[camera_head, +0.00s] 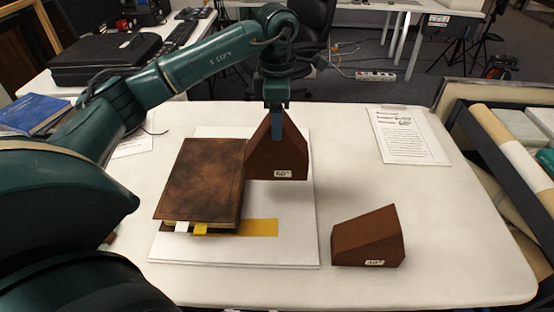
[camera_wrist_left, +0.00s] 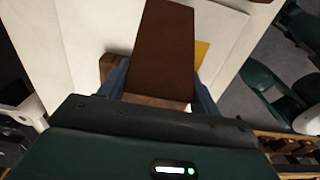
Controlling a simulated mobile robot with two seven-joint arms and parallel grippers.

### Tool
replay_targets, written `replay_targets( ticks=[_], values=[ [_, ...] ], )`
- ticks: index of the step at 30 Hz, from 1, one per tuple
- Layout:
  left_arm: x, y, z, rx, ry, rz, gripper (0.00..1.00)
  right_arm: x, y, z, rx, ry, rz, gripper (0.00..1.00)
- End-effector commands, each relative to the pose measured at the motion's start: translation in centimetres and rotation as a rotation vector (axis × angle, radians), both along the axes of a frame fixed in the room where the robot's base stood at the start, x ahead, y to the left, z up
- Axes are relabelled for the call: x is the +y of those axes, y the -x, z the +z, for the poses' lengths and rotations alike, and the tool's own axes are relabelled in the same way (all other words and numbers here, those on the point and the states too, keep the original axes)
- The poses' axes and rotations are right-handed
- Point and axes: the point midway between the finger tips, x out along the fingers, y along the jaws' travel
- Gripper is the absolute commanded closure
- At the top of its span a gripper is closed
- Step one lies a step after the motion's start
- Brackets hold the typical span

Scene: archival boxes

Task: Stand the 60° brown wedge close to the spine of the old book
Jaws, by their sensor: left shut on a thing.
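The 60° brown wedge (camera_head: 262,160), labelled 60°, is held upright, peak up, by my left gripper (camera_head: 276,125). The fingers are shut on its upper part. Its brown face also shows in the left wrist view (camera_wrist_left: 162,45), between the blue fingers (camera_wrist_left: 162,92). The old brown book (camera_head: 200,180) lies flat on a white board, just left of the wedge. Wedge and book meet in the picture; I cannot tell whether they touch or whether the wedge rests on the board. My right gripper is not in view.
The white board (camera_head: 300,245) has a yellow strip (camera_head: 260,228) near the book's front edge. A second brown wedge (camera_head: 370,238) stands at the front right. A printed sheet (camera_head: 408,135) lies at the back right. The table between them is clear.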

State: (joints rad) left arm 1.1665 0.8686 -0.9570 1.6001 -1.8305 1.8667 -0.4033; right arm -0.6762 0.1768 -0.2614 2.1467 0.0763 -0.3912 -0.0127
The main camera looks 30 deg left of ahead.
Motion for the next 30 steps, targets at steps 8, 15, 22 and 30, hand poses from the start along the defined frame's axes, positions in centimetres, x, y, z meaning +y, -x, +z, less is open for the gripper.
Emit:
replay_targets(
  ticks=[8,15,22,30],
  values=[
    [0.0,0.0,-3.3,0.000,0.000,-0.004,0.71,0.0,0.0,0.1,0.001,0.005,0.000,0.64],
    [0.0,0.1,-6.4,0.002,0.000,-0.004,0.71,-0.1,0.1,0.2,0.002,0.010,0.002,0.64],
    [0.0,0.0,-6.9,-0.002,-0.001,-0.005,0.71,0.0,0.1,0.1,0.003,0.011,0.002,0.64],
    [0.0,0.0,-7.2,-0.001,-0.001,-0.005,0.30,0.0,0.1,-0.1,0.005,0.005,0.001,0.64]
  ],
)
